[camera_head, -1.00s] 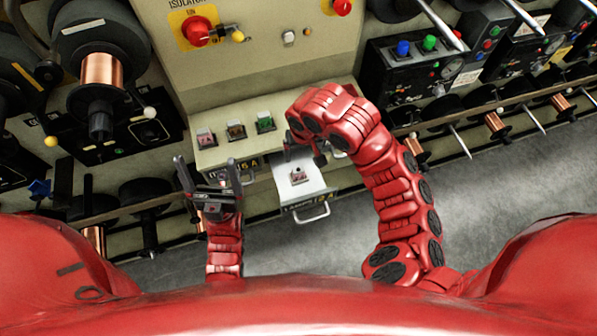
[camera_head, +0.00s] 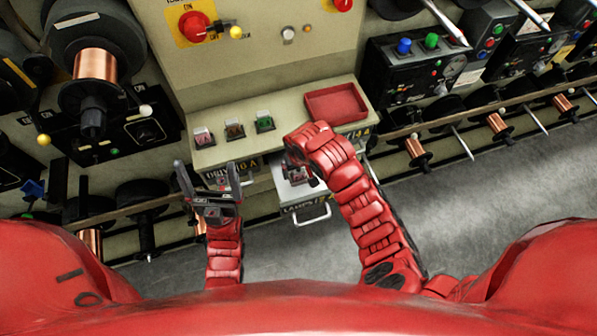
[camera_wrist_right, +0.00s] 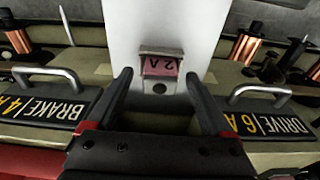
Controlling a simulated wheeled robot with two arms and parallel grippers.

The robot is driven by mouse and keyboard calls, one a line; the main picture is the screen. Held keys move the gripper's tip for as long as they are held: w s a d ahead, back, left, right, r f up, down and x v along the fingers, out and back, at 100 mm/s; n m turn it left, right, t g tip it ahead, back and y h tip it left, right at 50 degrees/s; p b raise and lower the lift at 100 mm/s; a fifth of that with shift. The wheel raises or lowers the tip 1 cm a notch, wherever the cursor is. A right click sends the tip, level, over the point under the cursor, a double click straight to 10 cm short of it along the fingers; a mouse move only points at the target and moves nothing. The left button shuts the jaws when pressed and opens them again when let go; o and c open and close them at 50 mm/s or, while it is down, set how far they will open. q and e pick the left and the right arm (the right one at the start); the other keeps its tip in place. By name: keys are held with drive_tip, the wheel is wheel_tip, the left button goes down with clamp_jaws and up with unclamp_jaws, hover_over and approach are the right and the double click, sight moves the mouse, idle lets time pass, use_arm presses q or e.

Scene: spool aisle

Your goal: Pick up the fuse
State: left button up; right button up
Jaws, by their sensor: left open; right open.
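The fuse (camera_wrist_right: 160,66), a small block with a grey top and a pinkish face marked "2 A", sits in the open white drawer (camera_wrist_right: 188,22) in the right wrist view. My right gripper (camera_wrist_right: 158,76) is open, its two black fingers pointing at the fuse, one on either side in the picture. I cannot tell whether they touch it. In the head view the right gripper hangs over the drawer labelled LAMPS (camera_head: 307,208) and mostly hides the fuse. My left gripper (camera_head: 208,182) is open and empty, left of the drawer.
Three fuses, pinkish (camera_head: 203,138), brown (camera_head: 234,129) and green (camera_head: 264,122), stand on the ledge above the drawers. An empty red tray (camera_head: 336,103) lies at the ledge's right. Shut BRAKE (camera_wrist_right: 45,105) and DRIVE (camera_wrist_right: 270,122) drawers flank the open one. Copper spools line both sides.

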drive_tip(key=shift+f, duration=0.1)
clamp_jaws()
idle(0.4)
